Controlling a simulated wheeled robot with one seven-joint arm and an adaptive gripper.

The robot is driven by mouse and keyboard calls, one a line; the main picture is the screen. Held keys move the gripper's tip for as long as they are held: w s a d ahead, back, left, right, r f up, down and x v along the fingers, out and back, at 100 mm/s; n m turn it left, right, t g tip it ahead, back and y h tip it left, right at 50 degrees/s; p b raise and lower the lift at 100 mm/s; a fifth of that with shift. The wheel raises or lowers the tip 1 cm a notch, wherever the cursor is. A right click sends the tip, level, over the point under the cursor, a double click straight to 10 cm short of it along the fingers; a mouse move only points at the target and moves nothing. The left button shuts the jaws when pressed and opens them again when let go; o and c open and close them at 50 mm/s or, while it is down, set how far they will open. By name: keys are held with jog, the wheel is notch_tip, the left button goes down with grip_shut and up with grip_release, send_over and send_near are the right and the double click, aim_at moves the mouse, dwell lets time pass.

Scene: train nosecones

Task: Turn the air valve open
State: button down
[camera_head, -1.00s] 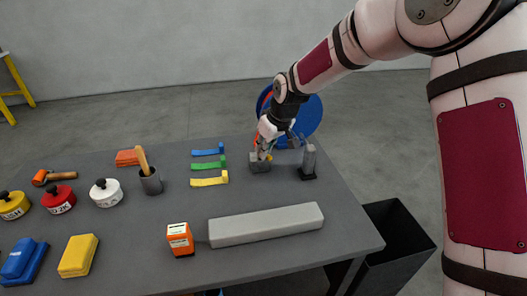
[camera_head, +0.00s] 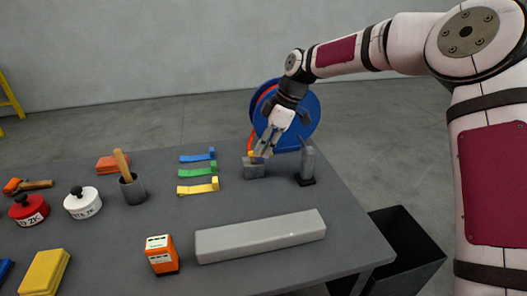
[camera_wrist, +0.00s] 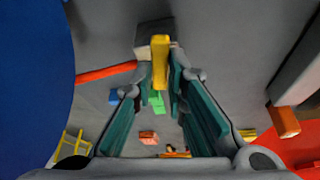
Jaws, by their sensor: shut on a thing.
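The air valve (camera_head: 253,171) is a small grey block near the table's far right edge, with a small yellow-orange lever on it. My gripper (camera_head: 263,152) reaches down to it from behind and is shut on the lever. In the wrist view, the yellow lever (camera_wrist: 160,62) stands between the two fingers, in line with them, and the grey valve body (camera_wrist: 143,48) shows behind it. In the head view the fingers hide most of the lever, so its exact angle is hard to tell there.
A grey upright piece (camera_head: 307,160) stands close right of the valve. A blue reel (camera_head: 312,112) with an orange-red hose (camera_head: 251,138) is behind it. Yellow, green and blue strips (camera_head: 198,187) lie to the left, and a long grey bar (camera_head: 262,236) in front.

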jog(key=shift+w+f+n+g+b, duration=0.1)
jog(key=shift+w+n+g+b, duration=0.1)
jog(key=shift+n+b, duration=0.3)
jog(key=shift+w+n+g+b, duration=0.1)
jog(key=shift+n+g+b, duration=0.15)
jog(key=shift+n, duration=0.35)
jog(key=c, duration=1.6)
grip_release()
jog(key=v, duration=1.2)
jog(key=shift+a, duration=0.2)
